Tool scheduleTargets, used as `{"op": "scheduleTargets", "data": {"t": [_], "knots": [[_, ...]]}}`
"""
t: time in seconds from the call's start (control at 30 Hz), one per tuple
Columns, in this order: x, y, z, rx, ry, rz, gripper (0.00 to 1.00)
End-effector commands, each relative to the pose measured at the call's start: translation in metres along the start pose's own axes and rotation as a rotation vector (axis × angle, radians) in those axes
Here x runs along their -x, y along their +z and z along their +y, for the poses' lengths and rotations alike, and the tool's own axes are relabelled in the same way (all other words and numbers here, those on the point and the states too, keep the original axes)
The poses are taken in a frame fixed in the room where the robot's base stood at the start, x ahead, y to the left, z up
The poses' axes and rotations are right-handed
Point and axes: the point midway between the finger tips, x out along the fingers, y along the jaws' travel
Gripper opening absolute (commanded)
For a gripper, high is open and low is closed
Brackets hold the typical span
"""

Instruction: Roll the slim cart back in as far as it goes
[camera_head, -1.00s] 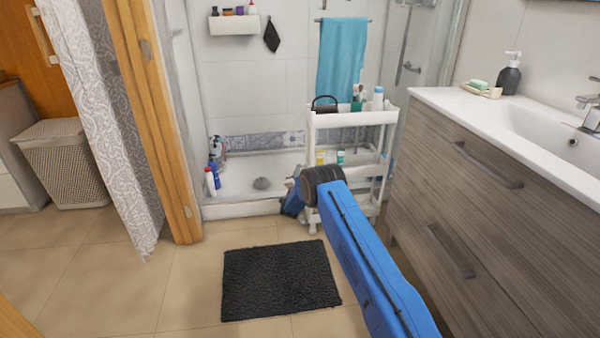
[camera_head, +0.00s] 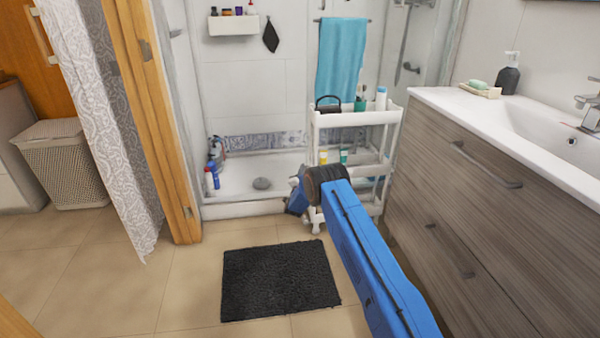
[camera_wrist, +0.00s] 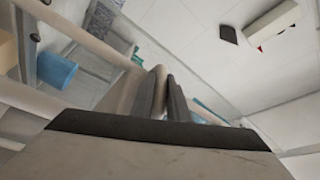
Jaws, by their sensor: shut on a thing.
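The slim white cart (camera_head: 357,119) stands upright between the shower and the vanity, with its right side close to the vanity's front corner. It carries a dark basket and bottles on top, and small bottles on the shelf below. My arm covers part of its lower left. In the wrist view my gripper (camera_wrist: 165,92) is shut, its two dark fingers close together on a pale part of the cart. The exact grip is hard to make out. In the head view the fingers are hidden around my wrist and arm.
The wooden vanity (camera_head: 480,215) with its white basin top is on the right. A black mat (camera_head: 280,280) lies on the tiled floor left of my arm. The shower tray (camera_head: 245,208) is behind the cart. A wicker hamper (camera_head: 65,165) stands at far left.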

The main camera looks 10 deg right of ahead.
Motion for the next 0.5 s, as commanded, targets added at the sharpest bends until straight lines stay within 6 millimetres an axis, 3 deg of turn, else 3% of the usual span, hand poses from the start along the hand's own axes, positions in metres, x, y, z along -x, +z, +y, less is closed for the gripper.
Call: {"op": "scheduleTargets", "data": {"t": [0.5], "knots": [[-0.032, -0.075, 0.054, 0.001, 0.004, 0.004, 0.0]]}}
